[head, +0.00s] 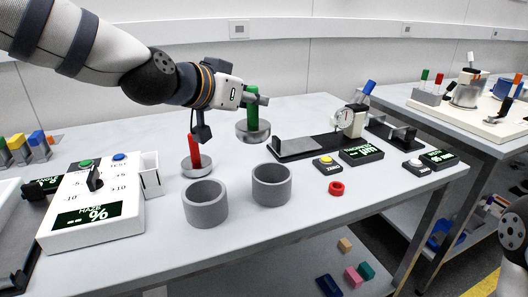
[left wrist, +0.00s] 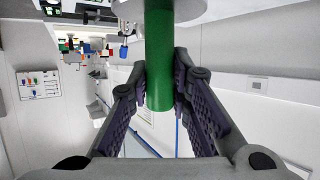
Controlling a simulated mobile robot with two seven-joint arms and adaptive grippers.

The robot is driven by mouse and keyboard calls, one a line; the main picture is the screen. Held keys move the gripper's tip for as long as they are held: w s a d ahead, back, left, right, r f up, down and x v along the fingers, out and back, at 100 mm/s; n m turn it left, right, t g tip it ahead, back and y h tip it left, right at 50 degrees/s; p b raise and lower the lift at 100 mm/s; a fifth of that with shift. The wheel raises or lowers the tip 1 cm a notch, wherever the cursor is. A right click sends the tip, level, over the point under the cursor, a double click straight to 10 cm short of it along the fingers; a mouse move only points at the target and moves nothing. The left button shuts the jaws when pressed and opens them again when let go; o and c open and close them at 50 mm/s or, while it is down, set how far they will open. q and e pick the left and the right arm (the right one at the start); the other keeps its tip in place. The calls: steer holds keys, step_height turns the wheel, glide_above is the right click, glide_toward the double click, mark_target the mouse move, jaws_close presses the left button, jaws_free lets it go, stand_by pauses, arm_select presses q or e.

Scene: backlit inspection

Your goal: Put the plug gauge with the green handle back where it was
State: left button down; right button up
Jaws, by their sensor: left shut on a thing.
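The plug gauge with the green handle (head: 252,104) is upright, with its wide metal disc (head: 253,132) at the bottom. My left gripper (head: 256,97) is shut on the green handle from the side. In the left wrist view the green handle (left wrist: 160,65) stands between the two fingers (left wrist: 161,90); only the edge of the disc shows at the top. I cannot tell whether the disc touches the table. A plug gauge with a red handle (head: 194,152) stands on the table to the left. My right gripper is not in view.
Two grey hollow cylinders (head: 206,204) (head: 271,185) stand in front. A dial gauge stand (head: 308,146) is right of the green gauge. A white haze meter (head: 92,208) is at left. Free table shows behind the red gauge.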

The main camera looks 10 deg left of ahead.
arm_select(q)
steer(key=shift+w+a+f+b, duration=0.7)
steer(key=shift+w+a+f, duration=0.2)
steer(key=shift+w+f, duration=1.2)
steer(key=shift+w+a+f+b, duration=0.7)
steer(key=shift+w+a+f, duration=0.25)
steer(key=shift+w+f, duration=1.2)
steer(key=shift+w+a+f+b, duration=0.7)
steer(key=shift+w+a+f, duration=0.2)
steer(key=shift+w+f, duration=1.2)
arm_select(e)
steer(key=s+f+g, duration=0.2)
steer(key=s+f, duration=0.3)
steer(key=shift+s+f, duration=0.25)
arm_select(q)
steer(key=shift+s+f, duration=0.15)
steer(key=shift+s, duration=0.05)
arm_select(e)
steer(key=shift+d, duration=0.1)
arm_select(q)
steer(key=shift+f, duration=0.2)
steer(key=c, duration=1.5)
jaws_free()
steer(key=shift+o, duration=0.2)
